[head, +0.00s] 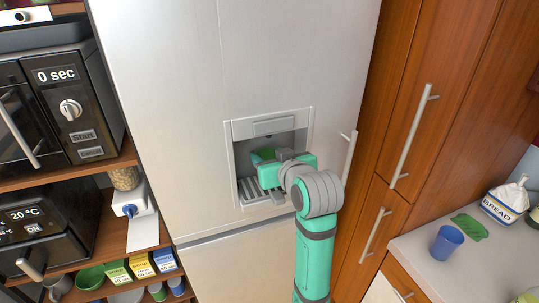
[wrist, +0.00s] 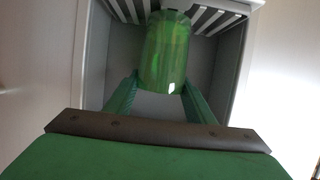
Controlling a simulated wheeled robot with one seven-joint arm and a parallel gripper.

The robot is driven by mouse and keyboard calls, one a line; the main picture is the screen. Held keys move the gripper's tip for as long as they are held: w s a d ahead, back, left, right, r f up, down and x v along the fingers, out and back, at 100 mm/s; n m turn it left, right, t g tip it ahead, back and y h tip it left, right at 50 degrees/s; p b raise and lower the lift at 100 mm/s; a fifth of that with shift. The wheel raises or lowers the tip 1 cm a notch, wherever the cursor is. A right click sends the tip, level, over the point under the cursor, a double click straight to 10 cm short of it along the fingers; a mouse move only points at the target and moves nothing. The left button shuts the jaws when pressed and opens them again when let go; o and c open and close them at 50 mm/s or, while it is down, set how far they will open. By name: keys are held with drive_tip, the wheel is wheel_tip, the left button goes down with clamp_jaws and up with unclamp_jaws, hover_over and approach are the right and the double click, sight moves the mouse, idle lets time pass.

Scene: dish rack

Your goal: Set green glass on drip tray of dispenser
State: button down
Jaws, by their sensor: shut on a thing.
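The green glass (wrist: 168,48) is a translucent cup seen between my gripper's fingers (wrist: 160,82) in the wrist view. My gripper is shut on it. In the head view my gripper (head: 270,168) reaches into the dispenser recess (head: 243,158) in the fridge door, and a bit of the green glass (head: 263,154) shows behind it. The slatted drip tray (head: 251,190) is at the bottom of the recess, partly covered by my arm. Its slats (wrist: 212,18) also show at the top of the wrist view, beside the glass. I cannot tell whether the glass touches the tray.
The recess walls (wrist: 226,70) stand close on both sides of the gripper. A fridge handle (head: 349,155) is right of my arm. A counter (head: 450,275) at right holds a blue cup (head: 446,243), a green cloth-like item (head: 470,227) and a bread bag (head: 506,202). Shelves with a microwave (head: 62,105) stand left.

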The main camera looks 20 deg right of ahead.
drive_tip(key=shift+f, duration=0.9)
drive_tip(key=c, duration=1.2)
unclamp_jaws()
drive_tip(key=shift+w, duration=0.1)
drive_tip(key=shift+r, duration=0.15)
drive_tip(key=shift+o, duration=0.6)
drive_tip(key=shift+r, duration=0.15)
drive_tip(key=shift+o, duration=0.7)
drive_tip(key=o, duration=0.6)
drive_tip(key=shift+c, duration=0.2)
drive_tip(key=v, duration=1.1)
